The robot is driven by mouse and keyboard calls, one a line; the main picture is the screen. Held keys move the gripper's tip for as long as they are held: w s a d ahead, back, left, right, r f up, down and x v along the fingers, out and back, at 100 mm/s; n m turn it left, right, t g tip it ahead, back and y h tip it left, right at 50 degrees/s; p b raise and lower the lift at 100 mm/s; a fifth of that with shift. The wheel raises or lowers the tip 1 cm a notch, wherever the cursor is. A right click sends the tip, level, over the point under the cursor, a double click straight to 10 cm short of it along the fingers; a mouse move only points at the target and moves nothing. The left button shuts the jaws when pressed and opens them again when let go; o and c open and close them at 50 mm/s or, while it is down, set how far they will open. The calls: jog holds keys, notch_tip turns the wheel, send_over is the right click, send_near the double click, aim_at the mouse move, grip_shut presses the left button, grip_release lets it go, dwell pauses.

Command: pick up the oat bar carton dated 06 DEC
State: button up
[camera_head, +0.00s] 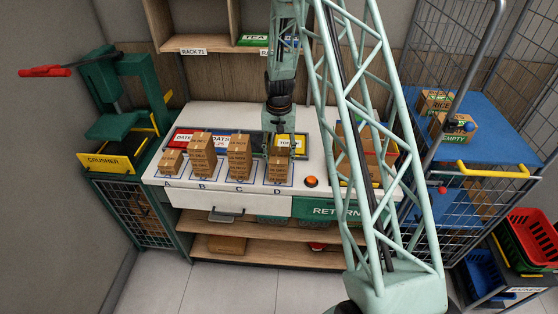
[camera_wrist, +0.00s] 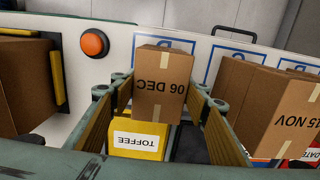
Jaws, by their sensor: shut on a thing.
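The carton dated 06 DEC (camera_wrist: 160,85) is a small brown box, its date upside down in the wrist view. It sits between the two finger pads of my gripper (camera_wrist: 152,90), which is shut on it. In the head view my gripper (camera_head: 279,130) is over the back of column D, where a brown stack (camera_head: 279,168) stands. The date is too small to read there, and I cannot tell whether the held carton still touches anything below.
Other brown stacks stand at A (camera_head: 171,161), B (camera_head: 202,160) and C (camera_head: 239,160). A carton dated 15 NOV (camera_wrist: 285,115) is close beside my gripper. A yellow TOFFEE bin (camera_wrist: 138,143) lies behind. An orange button (camera_head: 311,182) is right of D.

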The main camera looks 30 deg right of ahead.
aim_at(279, 154)
jog(key=shift+r, duration=0.15)
jog(key=shift+r+b, duration=0.45)
jog(key=shift+r, duration=1.1)
jog(key=s+a+r+b, duration=0.1)
jog(key=s+a+b, duration=0.2)
jog(key=s, duration=1.2)
jog(key=shift+s+a+r, duration=0.2)
jog(key=shift+a+r, duration=0.15)
jog(key=shift+a, duration=0.35)
jog(key=shift+w, duration=0.15)
